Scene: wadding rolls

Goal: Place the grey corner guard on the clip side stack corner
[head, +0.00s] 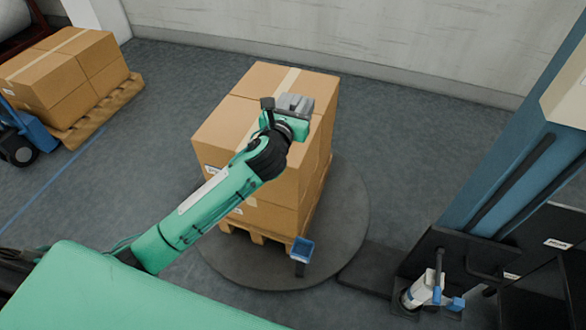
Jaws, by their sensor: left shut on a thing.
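A stack of brown cartons (240,130) stands on a wooden pallet (256,234) on a dark round turntable (345,215). A blue clip (302,248) stands at the turntable's front edge, near the stack's front right corner. My left gripper (291,112) is over the right part of the stack's top and is shut on the grey corner guard (295,102). The guard is partly hidden by the gripper. I cannot tell whether it touches the cartons. My left arm hides part of the stack's front. My right gripper is out of view.
A blue wrapping-machine mast (510,165) rises at the right, with a white and blue part (420,290) low beside it. Another carton stack (65,70) on a pallet (100,115) stands at the upper left. Grey floor (410,150) is free right of the stack.

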